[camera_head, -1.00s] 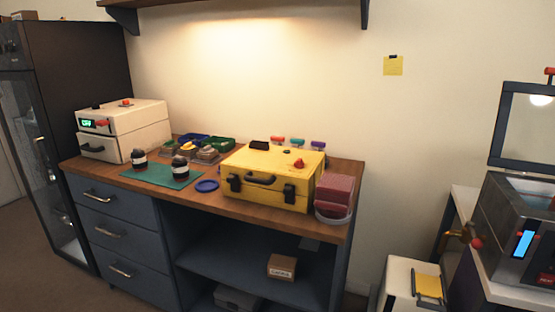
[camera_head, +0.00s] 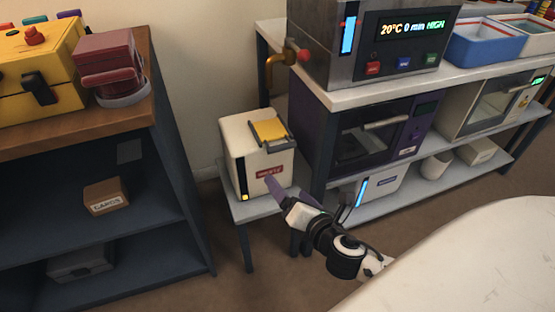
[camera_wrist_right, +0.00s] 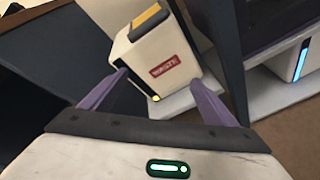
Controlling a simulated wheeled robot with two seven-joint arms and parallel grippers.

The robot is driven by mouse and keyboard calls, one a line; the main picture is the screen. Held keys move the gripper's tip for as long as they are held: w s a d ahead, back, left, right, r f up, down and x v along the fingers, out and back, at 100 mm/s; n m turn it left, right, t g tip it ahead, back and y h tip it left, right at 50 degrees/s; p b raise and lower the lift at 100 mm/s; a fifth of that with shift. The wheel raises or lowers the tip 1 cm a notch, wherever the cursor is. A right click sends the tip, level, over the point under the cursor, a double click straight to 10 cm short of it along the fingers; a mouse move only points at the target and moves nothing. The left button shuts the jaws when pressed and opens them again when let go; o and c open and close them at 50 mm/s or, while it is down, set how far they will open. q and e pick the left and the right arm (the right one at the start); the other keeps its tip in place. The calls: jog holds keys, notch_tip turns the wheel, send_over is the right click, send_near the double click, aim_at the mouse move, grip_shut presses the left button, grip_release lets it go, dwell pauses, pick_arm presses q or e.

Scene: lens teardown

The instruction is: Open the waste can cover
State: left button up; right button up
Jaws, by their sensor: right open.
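The waste can (camera_head: 256,155) is a white box with a red label on its front, standing on a small low grey stand. Its yellow cover (camera_head: 269,131) lies flat on top and looks shut. The can also shows in the right wrist view (camera_wrist_right: 150,50), ahead of the fingers, with part of the yellow cover (camera_wrist_right: 150,20) at the top. My right gripper (camera_head: 284,190) is in front of the can, below the cover's height in the picture. Its purple fingers are spread and empty in the right wrist view (camera_wrist_right: 160,95). My left gripper is not in view.
A wooden bench (camera_head: 110,120) with a yellow case (camera_head: 38,72) and red container (camera_head: 108,62) is at left. A steel bath (camera_head: 365,45) and purple oven (camera_head: 365,135) stand close right of the can. Brown floor (camera_head: 230,285) is clear in front.

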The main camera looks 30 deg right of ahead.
aim_at(276, 143)
jog(key=w+d+r+n+t+b, duration=0.1)
jog(key=n, duration=0.1)
jog(key=w+d+r+n+t+h+b, duration=0.1)
jog(key=w+r+n, duration=0.1)
jog(key=n, duration=0.1)
jog(key=w+d+r+n+t+b, duration=0.1)
jog(key=n, duration=0.2)
jog(key=shift+w+r+h+b, duration=0.15)
jog(key=shift+r+h+b, duration=0.15)
jog(key=shift+r, duration=0.05)
jog(key=x, duration=0.3)
jog(key=b+x, duration=0.1)
jog(key=x, duration=0.5)
jog(key=shift+a+r+b, duration=0.1)
jog(key=shift+r+b, duration=0.2)
jog(key=shift+b, duration=0.05)
jog(key=shift+w, duration=0.55)
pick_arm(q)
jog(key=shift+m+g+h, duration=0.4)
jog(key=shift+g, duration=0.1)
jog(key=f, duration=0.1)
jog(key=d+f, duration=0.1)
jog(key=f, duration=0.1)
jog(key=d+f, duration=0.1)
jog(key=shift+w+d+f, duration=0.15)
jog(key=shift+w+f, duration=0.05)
